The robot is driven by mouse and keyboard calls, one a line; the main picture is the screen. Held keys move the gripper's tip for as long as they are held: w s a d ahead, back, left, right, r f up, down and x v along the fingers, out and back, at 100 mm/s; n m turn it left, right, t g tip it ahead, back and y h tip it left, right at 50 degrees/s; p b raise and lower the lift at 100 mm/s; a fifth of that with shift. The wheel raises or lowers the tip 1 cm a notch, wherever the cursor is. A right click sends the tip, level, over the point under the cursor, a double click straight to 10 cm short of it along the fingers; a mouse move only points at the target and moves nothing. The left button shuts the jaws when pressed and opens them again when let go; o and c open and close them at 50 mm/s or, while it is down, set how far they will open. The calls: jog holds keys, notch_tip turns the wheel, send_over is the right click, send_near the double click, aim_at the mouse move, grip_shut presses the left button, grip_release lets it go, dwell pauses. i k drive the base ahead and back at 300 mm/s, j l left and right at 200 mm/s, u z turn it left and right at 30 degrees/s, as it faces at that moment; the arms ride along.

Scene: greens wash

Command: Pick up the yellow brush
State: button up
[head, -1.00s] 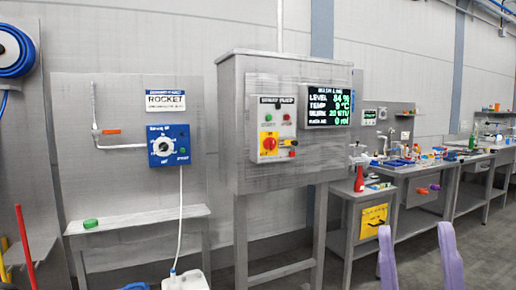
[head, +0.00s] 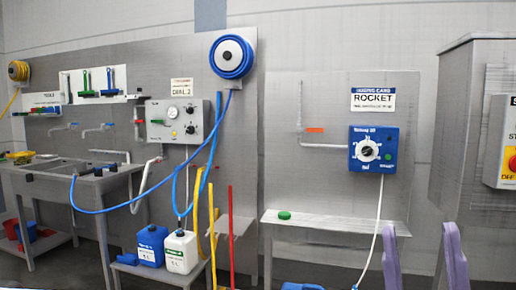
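My gripper (head: 420,228) shows as two upright purple fingers at the lower right of the head view. The fingers stand well apart with nothing between them. A small yellow item (head: 22,157) lies on the sink bench at the far left; it is too small to tell whether it is the yellow brush. A green-handled tool (head: 86,82) and a blue-handled tool (head: 109,80) hang on the wall rack above that bench. My gripper is far from all of these.
The steel sink bench (head: 85,180) stands at the left, with a blue hose over it. A blue jug (head: 152,246) and a white jug (head: 181,252) stand on a low stand. Red and yellow poles lean nearby. A shelf (head: 335,226) holds a green puck (head: 284,215).

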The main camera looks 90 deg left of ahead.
aim_at(22, 160)
jog(key=u, duration=4.25)
jog(key=i+u, duration=0.35)
jog(key=i, duration=3.45)
jog(key=j, duration=0.1)
